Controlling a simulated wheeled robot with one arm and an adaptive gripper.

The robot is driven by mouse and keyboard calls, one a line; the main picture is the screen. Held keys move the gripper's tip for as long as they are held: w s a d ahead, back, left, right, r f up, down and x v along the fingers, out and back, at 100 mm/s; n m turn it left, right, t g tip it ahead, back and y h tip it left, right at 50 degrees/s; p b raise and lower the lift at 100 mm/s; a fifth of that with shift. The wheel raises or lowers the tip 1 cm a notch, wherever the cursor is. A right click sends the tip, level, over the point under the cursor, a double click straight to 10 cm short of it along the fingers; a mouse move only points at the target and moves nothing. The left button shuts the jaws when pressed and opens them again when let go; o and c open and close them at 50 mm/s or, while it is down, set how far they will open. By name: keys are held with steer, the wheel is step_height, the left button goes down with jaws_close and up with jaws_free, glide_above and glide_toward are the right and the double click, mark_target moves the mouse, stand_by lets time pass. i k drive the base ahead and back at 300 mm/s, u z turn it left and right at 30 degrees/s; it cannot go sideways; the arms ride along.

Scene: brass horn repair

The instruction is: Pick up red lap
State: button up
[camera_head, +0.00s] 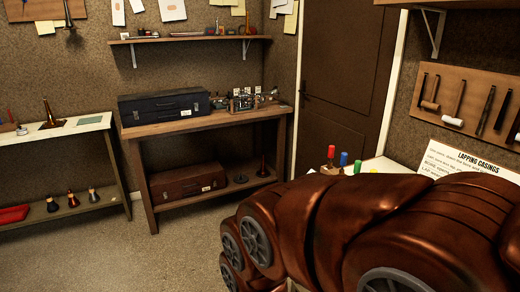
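A red-topped upright piece (331,153), likely the red lap, stands at the left end of a row on the white bench at the right. Blue (357,166) and green (343,158) ones stand beside it, and a yellow one is partly visible. The red piece's lower part is in a small wooden holder (329,169). My brown arm links fill the lower right and hide much of that bench. My gripper is not in view.
Floor (130,265) at lower left is clear.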

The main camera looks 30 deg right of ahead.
mark_target(332, 148)
steer(key=u, duration=0.05)
steer(key=i, duration=1.75)
steer(key=z, duration=1.25)
steer(key=i, duration=0.95)
steer(key=z, duration=0.8)
